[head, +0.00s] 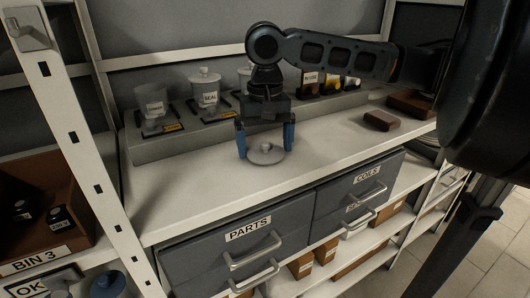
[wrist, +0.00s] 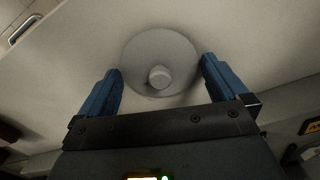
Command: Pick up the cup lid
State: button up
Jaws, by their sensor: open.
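The cup lid (head: 266,154) is a pale round disc with a small knob on top, lying on the white worktop. In the wrist view the lid (wrist: 160,60) shows its knob facing me, between and a little beyond the blue fingers. My gripper (head: 265,142) points down over the lid with its two blue fingers spread to either side of it. The gripper (wrist: 160,82) is open and empty. Whether the fingers touch the lid's rim or the worktop is hard to tell.
A brown block (head: 381,120) lies to the right on the worktop. Drawers marked PARTS (head: 240,245) and COILS (head: 360,190) are below the front edge. A white post (head: 80,150) stands at left.

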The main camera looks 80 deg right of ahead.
jog(key=shift+c, duration=0.5)
jog(key=c, duration=0.6)
jog(key=shift+r, duration=0.15)
jog(key=shift+c, duration=0.2)
